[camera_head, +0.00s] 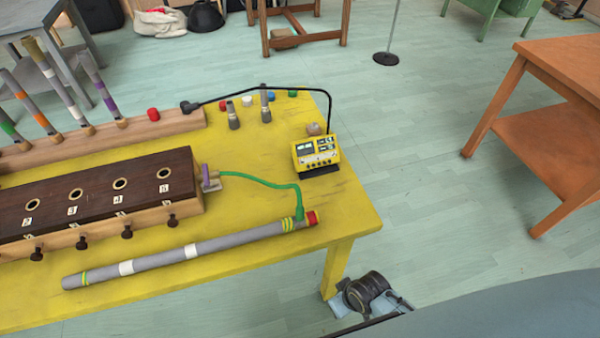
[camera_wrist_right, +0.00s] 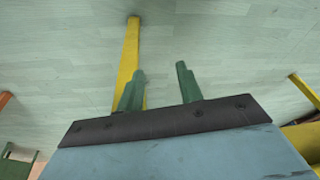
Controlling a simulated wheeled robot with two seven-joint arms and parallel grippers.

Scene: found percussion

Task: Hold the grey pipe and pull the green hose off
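The long grey pipe (camera_head: 220,243) lies along the front of the yellow table in the head view. It has white and yellow-green bands and a red cap at its right end. The green hose (camera_head: 262,182) runs from the right end of the dark wooden box to the pipe near the red cap, where it appears attached. My right gripper (camera_wrist_right: 158,85) shows in the right wrist view with its two green fingers apart and nothing between them, over the floor. It is away from the pipe and hose. My left gripper is in neither view.
The yellow table (camera_head: 345,222) also bears the dark wooden box (camera_head: 95,190) with holes and pegs, a yellow device (camera_head: 316,152) with a black cable, and a rack of upright tubes (camera_head: 60,80). An orange table (camera_head: 560,130) stands right. A dark object (camera_head: 367,290) lies by the table leg.

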